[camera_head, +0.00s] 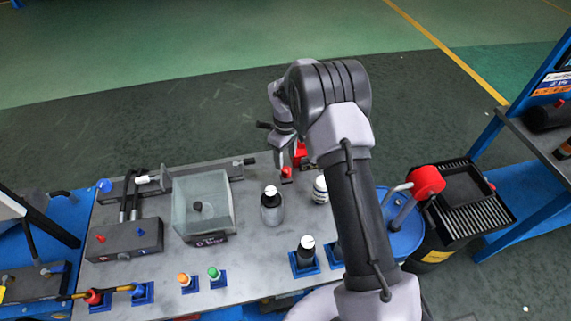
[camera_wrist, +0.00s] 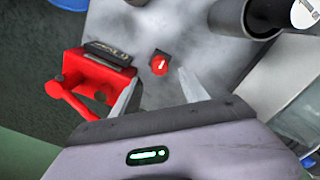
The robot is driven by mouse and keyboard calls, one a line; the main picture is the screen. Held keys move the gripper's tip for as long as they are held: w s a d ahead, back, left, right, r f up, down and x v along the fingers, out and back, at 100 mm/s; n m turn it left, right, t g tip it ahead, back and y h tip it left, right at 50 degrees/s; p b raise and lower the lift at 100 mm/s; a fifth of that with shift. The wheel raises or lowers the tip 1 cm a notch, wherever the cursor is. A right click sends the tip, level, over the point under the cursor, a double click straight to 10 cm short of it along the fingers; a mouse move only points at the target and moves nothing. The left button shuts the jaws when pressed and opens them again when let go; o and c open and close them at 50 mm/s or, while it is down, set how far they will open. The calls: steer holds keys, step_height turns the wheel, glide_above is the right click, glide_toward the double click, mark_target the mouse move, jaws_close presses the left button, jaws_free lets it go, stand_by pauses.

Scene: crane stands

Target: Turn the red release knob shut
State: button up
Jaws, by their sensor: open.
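The red release knob (camera_wrist: 160,64) is a small round red knob with a white mark on its top, set on the grey bench top in the wrist view. It also shows as a small red spot in the head view (camera_head: 287,173). A red pump body (camera_wrist: 92,82) with a lever stands left of it in the wrist view. My gripper (camera_wrist: 159,78) is open and empty, its fingertips on either side of the knob's line and just short of it in the picture. I cannot tell their height above it. In the head view my gripper (camera_head: 284,158) points down beside the knob.
A clear box (camera_head: 203,205) sits further left. Orange and green push buttons (camera_head: 214,273) are at the front. A blue drum (camera_head: 398,238) stands at the bench's right.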

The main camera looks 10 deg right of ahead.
mark_target(285, 169)
step_height(285, 169, up, 11)
steer(key=p, duration=0.2)
steer(key=shift+r, duration=0.15)
steer(key=s+a+r+m+t+y+b, duration=0.1)
steer(key=s+r+m+b, duration=0.2)
steer(key=s+r, duration=0.35)
steer(key=s+a+r+m+t+b, duration=0.1)
steer(key=s+r+m+t+b, duration=0.1)
steer(key=s+r, duration=0.45)
steer(key=s+a+f+m+t+b, duration=0.1)
steer(key=s+m+b, duration=0.1)
steer(key=s, duration=0.8)
steer(key=s+a+f+m+t+y+b, duration=0.1)
steer(key=s+m+b, duration=0.2)
steer(key=s, duration=0.8)
steer(key=shift+m+t, duration=0.4)
steer(key=shift+m, duration=0.8)
steer(key=shift+f, duration=0.1)
